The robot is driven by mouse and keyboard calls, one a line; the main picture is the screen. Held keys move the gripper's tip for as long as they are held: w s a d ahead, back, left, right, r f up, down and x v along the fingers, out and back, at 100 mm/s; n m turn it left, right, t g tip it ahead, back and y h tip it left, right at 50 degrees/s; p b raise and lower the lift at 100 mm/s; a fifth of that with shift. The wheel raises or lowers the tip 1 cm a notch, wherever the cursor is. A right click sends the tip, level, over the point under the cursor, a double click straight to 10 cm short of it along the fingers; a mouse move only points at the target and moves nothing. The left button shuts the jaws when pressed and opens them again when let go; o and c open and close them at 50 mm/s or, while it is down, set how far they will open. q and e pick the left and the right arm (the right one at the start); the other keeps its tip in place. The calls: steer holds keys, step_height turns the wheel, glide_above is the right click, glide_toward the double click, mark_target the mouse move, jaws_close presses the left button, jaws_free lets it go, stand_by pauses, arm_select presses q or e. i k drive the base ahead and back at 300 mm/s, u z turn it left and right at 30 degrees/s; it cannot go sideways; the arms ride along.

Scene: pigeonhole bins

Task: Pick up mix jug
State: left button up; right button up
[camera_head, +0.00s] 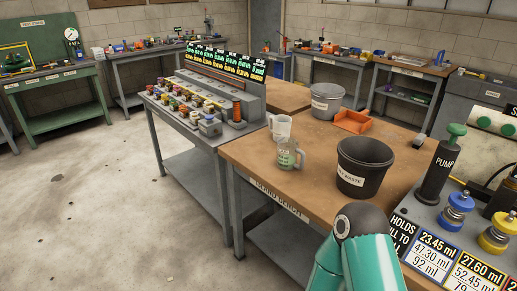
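A clear jug with a handle and a small green label (289,155) stands upright near the left edge of the wooden-topped bench (262,172); it looks like the mix jug, but its label is too small to read surely. A whitish handled jug or cup (281,126) stands just behind it. Nothing is touching the labelled jug from my side. One of my teal arm links shows at the bottom right of centre, in front of the bench. Neither of my grippers is in view.
A black waste bin (363,168) stands right of the jug. A grey bucket (326,101) and an orange tray (352,121) sit behind. Grey bench with small jars (193,106) adjoins left.

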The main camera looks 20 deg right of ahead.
mark_target(288, 150)
steer(key=z, duration=0.05)
steer(key=i, duration=0.9)
steer(key=z, duration=0.6)
